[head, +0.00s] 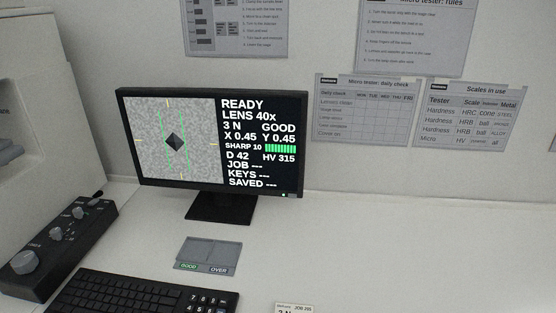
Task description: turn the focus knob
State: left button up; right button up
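A dark control box (62,246) lies at the left edge of the bench in the head view. It carries a large grey knob (25,261) at its near end and smaller knobs behind it; their labels are too small to read, so I cannot tell which one is the focus knob. The monitor (210,145) shows a dark diamond mark between green lines on grey. Its text reads READY, LENS 40x, 3 N, GOOD, X 0.45, Y 0.45, SHARP 10 with a green bar, D 42, HV 315, and dashes after JOB, KEYS and SAVED. Neither gripper is in view.
A black keyboard (135,297) lies in front of the monitor. A grey tray (208,254) marked GOOD and OVER sits behind it. A job card (294,308) is at the bottom edge. A pale machine body (45,130) stands at left. The bench at right is clear.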

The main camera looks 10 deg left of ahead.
aim_at(25, 262)
jog(key=k+u, duration=0.1)
jog(key=u, duration=0.3)
jog(key=k+u, duration=0.1)
jog(key=u, duration=0.25)
jog(key=k+u, duration=0.1)
jog(key=u, duration=0.3)
jog(key=k+j+u, duration=0.1)
jog(key=u, duration=0.25)
